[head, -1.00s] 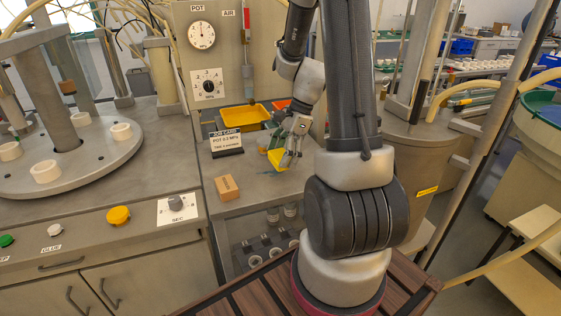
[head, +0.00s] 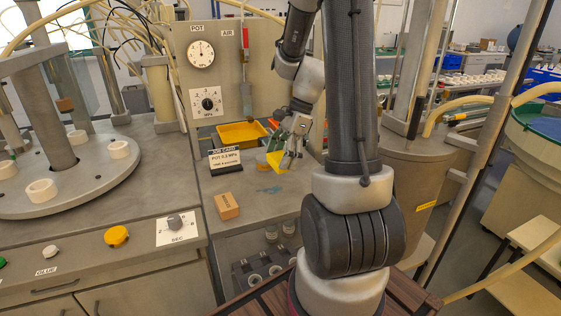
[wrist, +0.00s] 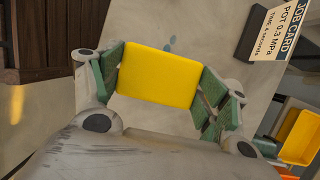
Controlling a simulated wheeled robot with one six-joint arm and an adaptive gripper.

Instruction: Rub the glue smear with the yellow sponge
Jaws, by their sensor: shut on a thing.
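The yellow sponge (head: 277,162) is between the fingers of my gripper (head: 290,156), above the steel bench top. In the wrist view the sponge (wrist: 158,75) is gripped at its left and right sides by the green-padded fingers of my gripper (wrist: 160,85). The glue smear (head: 269,190) is a thin bluish patch on the bench, nearer the front than the sponge in the head view. In the wrist view, small bluish spots of the smear (wrist: 170,43) show just beyond the sponge; the sponge may hide more. The sponge looks clear of the smear.
A job card (head: 225,160) stands left of my gripper, with a small cardboard box (head: 227,206) in front of it. A yellow tray (head: 242,134) lies behind. The round turntable (head: 95,180) is at left. Bare bench surrounds the smear.

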